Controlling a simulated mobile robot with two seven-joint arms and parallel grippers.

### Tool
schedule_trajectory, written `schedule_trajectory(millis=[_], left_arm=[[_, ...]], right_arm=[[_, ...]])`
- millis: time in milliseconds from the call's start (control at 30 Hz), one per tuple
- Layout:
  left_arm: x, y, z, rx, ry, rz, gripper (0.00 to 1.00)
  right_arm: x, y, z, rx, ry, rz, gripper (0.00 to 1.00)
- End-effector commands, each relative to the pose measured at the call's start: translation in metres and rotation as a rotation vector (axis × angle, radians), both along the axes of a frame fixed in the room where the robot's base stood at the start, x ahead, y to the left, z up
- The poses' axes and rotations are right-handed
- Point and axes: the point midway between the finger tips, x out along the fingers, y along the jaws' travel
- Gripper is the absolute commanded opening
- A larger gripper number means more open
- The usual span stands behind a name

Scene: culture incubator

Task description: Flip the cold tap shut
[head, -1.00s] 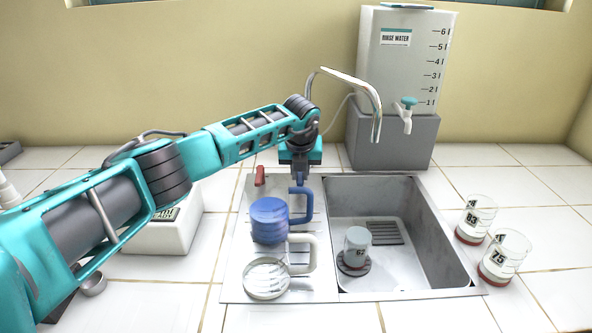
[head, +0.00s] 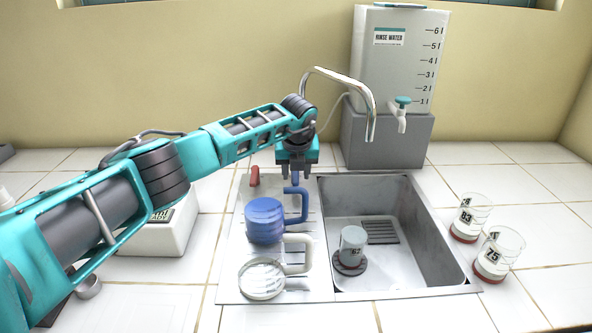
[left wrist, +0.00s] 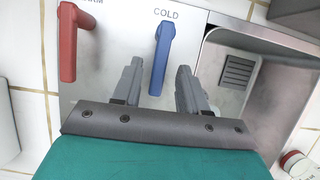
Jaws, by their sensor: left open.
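The cold tap is a blue lever (left wrist: 162,55) beside the word COLD in the left wrist view. In the head view a small blue part of it (head: 296,179) shows under my left gripper. My left gripper (left wrist: 156,80) is open, one finger on each side of the lever's near end. Gaps show on both sides, wider on the right. The curved metal spout (head: 370,125) hangs over the sink (head: 405,215); I make out no water stream. My right gripper is out of view.
A red lever (head: 254,177) stands left of the blue one. A blue mug (head: 264,222) and a pale mug (head: 262,280) stand on the drainboard.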

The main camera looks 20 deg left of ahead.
Motion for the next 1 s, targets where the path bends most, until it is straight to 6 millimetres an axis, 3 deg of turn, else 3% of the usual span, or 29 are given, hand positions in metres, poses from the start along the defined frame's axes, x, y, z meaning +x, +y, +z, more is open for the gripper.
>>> schedule_trajectory(millis=[333,800,1000], left_arm=[[-0.004,-0.002,0.012,0.001,-0.002,-0.002,0.43],[-0.037,-0.017,0.097,0.000,-0.002,-0.001,0.43],[-0.044,-0.020,0.116,0.000,-0.001,-0.001,0.43]], right_arm=[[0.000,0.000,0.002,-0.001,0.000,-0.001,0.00],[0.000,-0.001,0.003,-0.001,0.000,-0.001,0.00],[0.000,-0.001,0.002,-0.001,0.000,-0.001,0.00]])
